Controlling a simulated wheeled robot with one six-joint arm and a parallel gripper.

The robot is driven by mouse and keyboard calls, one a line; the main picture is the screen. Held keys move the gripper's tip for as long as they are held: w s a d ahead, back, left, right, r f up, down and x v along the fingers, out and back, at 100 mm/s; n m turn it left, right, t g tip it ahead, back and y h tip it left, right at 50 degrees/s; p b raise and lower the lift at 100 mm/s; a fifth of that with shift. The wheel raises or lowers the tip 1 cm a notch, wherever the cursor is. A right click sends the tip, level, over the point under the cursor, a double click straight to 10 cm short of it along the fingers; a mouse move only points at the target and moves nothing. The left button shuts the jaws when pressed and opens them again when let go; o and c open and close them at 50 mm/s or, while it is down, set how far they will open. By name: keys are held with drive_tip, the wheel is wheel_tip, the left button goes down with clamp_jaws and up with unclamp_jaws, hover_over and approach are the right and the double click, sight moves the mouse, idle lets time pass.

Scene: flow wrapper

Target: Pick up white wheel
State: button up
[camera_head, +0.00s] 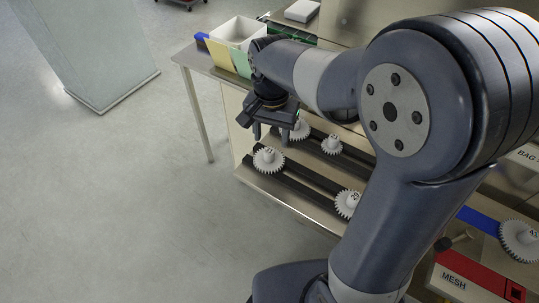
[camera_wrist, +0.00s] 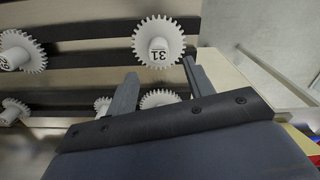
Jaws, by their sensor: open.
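Several white toothed wheels with raised hubs sit along dark rails. The wheel marked 31 (camera_head: 268,161) is on the front rail in the head view, and in the wrist view (camera_wrist: 172,32) it lies ahead of the fingertips with its number upside down. A second white wheel (camera_head: 302,131) is behind my gripper; in the wrist view (camera_wrist: 158,98) it shows partly between the fingers, its lower part hidden by the gripper body. My gripper (camera_head: 271,137) is open and empty, pointing down over the rails; its fingers also show in the wrist view (camera_wrist: 160,72).
More white wheels stand on the rails (camera_head: 332,145) and (camera_head: 345,204), and a larger one (camera_head: 520,240) lies at the right. A white bin (camera_head: 238,33) and coloured boards (camera_head: 220,57) are behind my gripper.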

sight(269, 150)
drive_tip(key=f, duration=0.5)
drive_tip(key=shift+s+a+f+p, duration=0.1)
drive_tip(key=shift+s+a+p, duration=0.15)
drive_tip(key=shift+s+p, duration=0.1)
drive_tip(key=c, duration=1.1)
